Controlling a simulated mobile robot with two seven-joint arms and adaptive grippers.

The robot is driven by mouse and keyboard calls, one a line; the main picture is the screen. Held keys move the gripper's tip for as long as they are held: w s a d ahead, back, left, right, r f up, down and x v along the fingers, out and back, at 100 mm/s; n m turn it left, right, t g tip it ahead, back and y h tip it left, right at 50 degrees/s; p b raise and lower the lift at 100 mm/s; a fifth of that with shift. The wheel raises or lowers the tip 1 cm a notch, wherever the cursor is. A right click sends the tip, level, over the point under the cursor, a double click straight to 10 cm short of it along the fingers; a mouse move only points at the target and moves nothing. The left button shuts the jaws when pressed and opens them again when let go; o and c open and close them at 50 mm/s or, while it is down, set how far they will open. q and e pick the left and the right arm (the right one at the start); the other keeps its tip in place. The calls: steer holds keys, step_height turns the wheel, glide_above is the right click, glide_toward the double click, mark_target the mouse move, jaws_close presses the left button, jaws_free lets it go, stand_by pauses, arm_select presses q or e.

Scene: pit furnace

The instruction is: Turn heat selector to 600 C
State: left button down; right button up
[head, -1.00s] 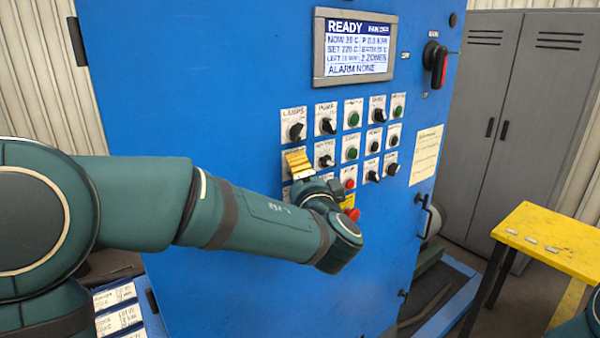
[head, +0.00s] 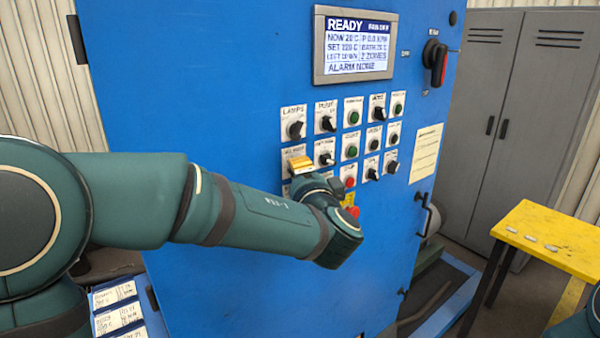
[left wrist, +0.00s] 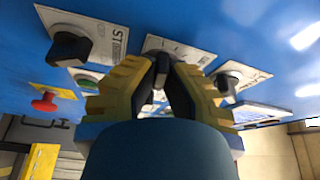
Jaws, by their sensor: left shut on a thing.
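The blue furnace cabinet (head: 230,100) carries a panel of labelled knobs and buttons. My left gripper (head: 298,164) is at the left column of the middle row, its yellow fingers against the panel. In the left wrist view my left gripper (left wrist: 160,75) is shut on a dark selector knob (left wrist: 161,66), with the fingers on both sides of it. The fingers hide most of this knob, and I cannot read its pointer or scale. The display (head: 354,47) shows READY and a SET line that seems to read 220 C. My right gripper is not in view.
Other knobs sit close by, such as the LAMPS knob (head: 295,129) above. A red button (left wrist: 44,103) on a yellow plate shows in the left wrist view. A yellow table (head: 550,235) and grey lockers (head: 490,110) stand at the right.

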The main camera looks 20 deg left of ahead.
arm_select(q)
steer(key=shift+w+d+r+m+g+y+p, duration=0.1)
steer(key=shift+m+g+y+p, duration=0.25)
steer(key=shift+m+g+p, duration=1.8)
steer(key=shift+w+a+r+m+g+y+p, duration=0.1)
steer(key=shift+m+g+y+p, duration=0.55)
steer(key=shift+m, duration=2.95)
steer(key=shift+w+d+r+m+g+y+p, duration=0.1)
steer(key=shift+m+g+p, duration=1.3)
steer(key=shift+m, duration=1.45)
steer(key=shift+g+b, duration=0.3)
steer(key=c, duration=1)
jaws_free()
